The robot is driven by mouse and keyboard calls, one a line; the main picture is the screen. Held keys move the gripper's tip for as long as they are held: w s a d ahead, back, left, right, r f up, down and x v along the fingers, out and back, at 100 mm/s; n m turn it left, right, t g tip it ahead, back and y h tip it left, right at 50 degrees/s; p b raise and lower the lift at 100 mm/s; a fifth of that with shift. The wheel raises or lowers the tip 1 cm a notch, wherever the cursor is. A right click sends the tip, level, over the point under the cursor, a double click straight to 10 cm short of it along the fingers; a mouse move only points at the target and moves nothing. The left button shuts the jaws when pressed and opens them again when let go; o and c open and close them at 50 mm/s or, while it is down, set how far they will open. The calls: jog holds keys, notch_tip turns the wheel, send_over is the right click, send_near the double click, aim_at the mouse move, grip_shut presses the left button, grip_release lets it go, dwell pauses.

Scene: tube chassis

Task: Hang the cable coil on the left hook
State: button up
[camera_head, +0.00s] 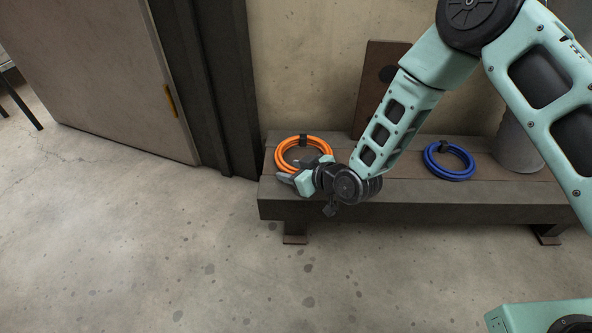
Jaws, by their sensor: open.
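An orange cable coil (283,150) with a black tie at its top lies on the left end of a low bench. A blue cable coil (449,162), also with a black tie, lies further right on the same bench. My gripper (287,178) is open at the near side of the orange coil and overlaps its lower edge in the picture. I cannot tell whether the fingers touch it. I cannot make out a left hook.
The bench (420,207) stands along the wall. A grey cylinder (517,145) stands at its right end, partly hidden by my arm. A door (105,70) with a dark frame is at the left. The concrete floor in front is clear.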

jog(key=shift+f+b, duration=0.2)
jog(key=shift+b, duration=0.1)
jog(key=r+p+v, duration=0.1)
jog(key=p+v, duration=1)
jog(key=v, duration=0.5)
jog(key=s+r+g+h, duration=0.3)
jog(key=r+g+h, duration=0.1)
jog(key=r, duration=0.7)
jog(key=s+d+r+m+g+h, duration=0.1)
jog(key=s+d+r+g+h, duration=0.1)
jog(key=s+r, duration=0.5)
jog(key=s+d+r+g+h, duration=0.2)
jog(key=s+d+r, duration=0.1)
jog(key=s+r, duration=0.4)
jog(key=s, duration=0.3)
jog(key=shift+d+m, duration=0.3)
jog(key=shift+m, duration=0.1)
jog(key=shift+o, duration=0.2)
notch_tip(320, 180, up, 46)
jog(key=p, duration=4.5)
jog(key=shift+s+p, duration=0.15)
jog(key=shift+p, duration=0.25)
jog(key=shift+f, duration=0.15)
jog(key=shift+f, duration=0.1)
